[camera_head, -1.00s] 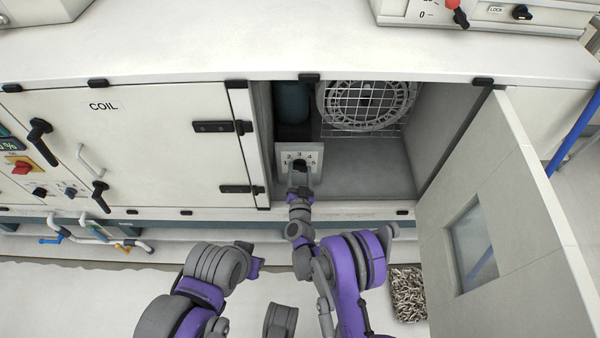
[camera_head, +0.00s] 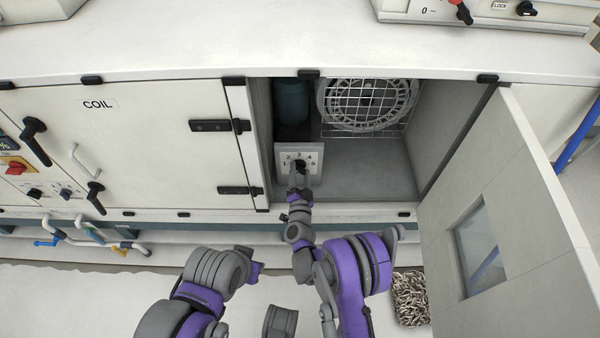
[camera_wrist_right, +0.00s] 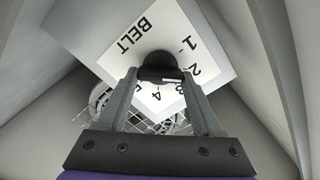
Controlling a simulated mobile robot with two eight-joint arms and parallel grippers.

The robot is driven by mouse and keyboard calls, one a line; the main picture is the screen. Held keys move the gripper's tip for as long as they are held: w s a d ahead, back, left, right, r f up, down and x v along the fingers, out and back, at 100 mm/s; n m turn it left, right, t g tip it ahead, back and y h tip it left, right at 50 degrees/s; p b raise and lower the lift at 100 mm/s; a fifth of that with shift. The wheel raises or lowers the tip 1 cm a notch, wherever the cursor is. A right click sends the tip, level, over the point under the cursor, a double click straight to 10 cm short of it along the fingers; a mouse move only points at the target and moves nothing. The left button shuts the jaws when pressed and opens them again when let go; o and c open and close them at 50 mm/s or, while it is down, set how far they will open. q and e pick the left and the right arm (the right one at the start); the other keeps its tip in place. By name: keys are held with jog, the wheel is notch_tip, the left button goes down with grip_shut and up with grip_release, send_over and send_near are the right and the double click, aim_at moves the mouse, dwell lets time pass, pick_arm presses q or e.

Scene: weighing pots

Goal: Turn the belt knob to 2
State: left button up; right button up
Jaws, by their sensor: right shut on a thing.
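The belt knob (camera_wrist_right: 158,64) is black and sits on a pale square dial plate (camera_wrist_right: 205,35) marked BELT, with numerals including 1, 2, 3 and 4. In the head view the dial plate (camera_head: 283,151) stands inside the open cabinet bay, below a dark cylinder. My right gripper (camera_head: 299,168) reaches up into the bay to the plate. In the right wrist view its two fingers (camera_wrist_right: 159,76) are shut on the knob, one on each side. A white mark shows on the knob's near side, towards numerals 2 and 3; its exact setting I cannot tell.
The open door (camera_head: 530,230) with a small window stands right of my right arm. A fan behind a wire guard (camera_head: 367,100) is at the bay's back. The shut COIL door (camera_head: 150,155) lies left.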

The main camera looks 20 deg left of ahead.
jog(key=o, duration=1.4)
jog(key=shift+c, duration=0.2)
jog(key=b+v, duration=0.1)
jog(key=v, duration=1)
jog(key=shift+b, duration=0.3)
jog(key=shift+w, duration=0.1)
